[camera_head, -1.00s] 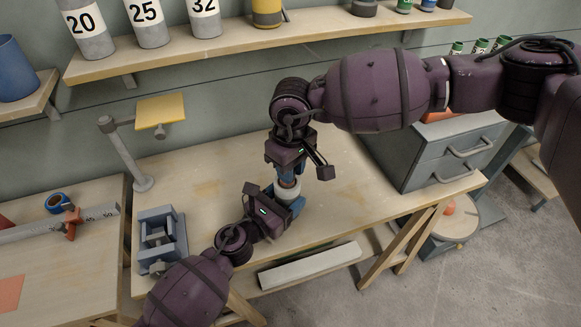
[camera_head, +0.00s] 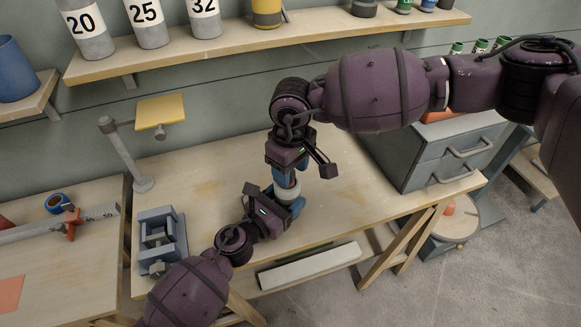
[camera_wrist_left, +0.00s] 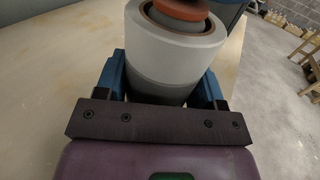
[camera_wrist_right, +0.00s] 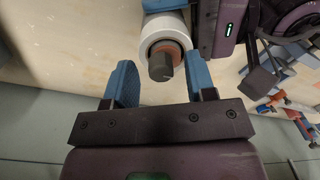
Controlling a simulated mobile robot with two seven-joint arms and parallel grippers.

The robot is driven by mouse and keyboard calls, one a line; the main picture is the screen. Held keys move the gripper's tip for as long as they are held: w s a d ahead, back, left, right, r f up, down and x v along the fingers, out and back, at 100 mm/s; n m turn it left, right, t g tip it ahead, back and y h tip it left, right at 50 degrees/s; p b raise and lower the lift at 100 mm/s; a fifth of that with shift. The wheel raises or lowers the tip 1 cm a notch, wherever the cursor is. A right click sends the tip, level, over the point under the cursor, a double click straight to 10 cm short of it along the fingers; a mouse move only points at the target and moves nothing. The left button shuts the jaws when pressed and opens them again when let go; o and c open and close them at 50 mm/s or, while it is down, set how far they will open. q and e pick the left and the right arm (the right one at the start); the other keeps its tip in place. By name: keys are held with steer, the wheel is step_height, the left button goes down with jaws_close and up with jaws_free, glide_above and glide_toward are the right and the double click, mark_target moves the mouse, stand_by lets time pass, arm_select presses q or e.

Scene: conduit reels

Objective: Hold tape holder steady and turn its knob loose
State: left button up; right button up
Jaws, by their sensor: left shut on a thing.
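The tape holder (camera_head: 288,193) is a whitish-grey cylinder above the middle bench. My left gripper (camera_head: 282,205) is shut around it; the left wrist view shows the grey body (camera_wrist_left: 170,65) between the blue fingers. A reddish-orange ring shows at its end in that view. My right gripper (camera_head: 284,178) points down over the holder from above. In the right wrist view its blue fingers (camera_wrist_right: 163,82) stand apart. The dark knob (camera_wrist_right: 160,67) with its reddish collar sits between their tips, with gaps visible on both sides.
A grey-blue vise-like fixture (camera_head: 160,238) stands at the bench's left end, beside a lamp-like stand with a yellow plate (camera_head: 160,110). A grey drawer cabinet (camera_head: 437,150) stands at the right. The bench (camera_head: 210,185) is bare between them.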

step_height(320, 180, up, 12)
steer(key=shift+d, duration=0.15)
stand_by(0.5)
steer(key=shift+w, duration=0.1)
arm_select(q)
steer(key=o, duration=1.1)
